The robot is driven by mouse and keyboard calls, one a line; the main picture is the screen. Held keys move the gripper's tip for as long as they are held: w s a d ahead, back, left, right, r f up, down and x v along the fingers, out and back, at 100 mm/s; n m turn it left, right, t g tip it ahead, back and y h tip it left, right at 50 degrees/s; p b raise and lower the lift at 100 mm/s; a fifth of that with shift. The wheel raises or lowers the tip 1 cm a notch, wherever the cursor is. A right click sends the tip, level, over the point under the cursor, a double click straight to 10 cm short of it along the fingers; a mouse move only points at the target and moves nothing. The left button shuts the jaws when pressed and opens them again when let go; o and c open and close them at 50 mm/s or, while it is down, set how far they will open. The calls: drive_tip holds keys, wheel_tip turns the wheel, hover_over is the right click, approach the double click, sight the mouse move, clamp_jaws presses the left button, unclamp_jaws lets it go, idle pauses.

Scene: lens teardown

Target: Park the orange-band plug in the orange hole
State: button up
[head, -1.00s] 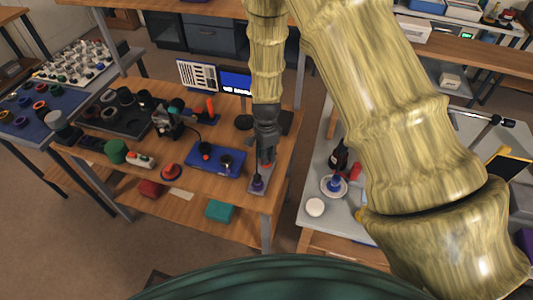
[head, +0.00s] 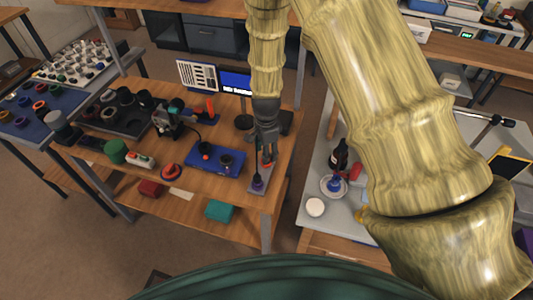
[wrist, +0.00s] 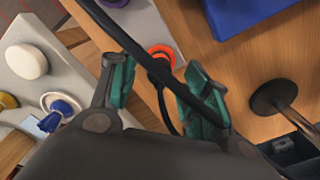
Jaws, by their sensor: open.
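My gripper (head: 266,143) is open, just above the grey holder plate (head: 262,187) at the right end of the wooden bench. In the wrist view its two teal-padded fingers (wrist: 155,80) are spread on either side of an orange ring with a dark plug end (wrist: 159,53). A thin black cable curves down from it between the fingers. Orange also shows in the head view (head: 266,160), below the fingertips. A purple-banded piece (head: 257,184) stands at the plate's near end with a dark lead rising from it. Whether the orange plug is fully seated cannot be told.
A blue tray (head: 216,160) lies left of the plate. A thick dark cable (wrist: 150,62) crosses the wrist view diagonally, close to the fingers. A dark round-based stand (wrist: 272,97) is to the right there. A grey side table (head: 316,190) stands across a gap.

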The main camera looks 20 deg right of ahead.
wheel_tip(320, 180, up, 10)
drive_tip(key=shift+r, duration=0.15)
idle(0.3)
drive_tip(key=shift+s+d, duration=0.1)
drive_tip(key=shift+d, duration=0.05)
idle(0.4)
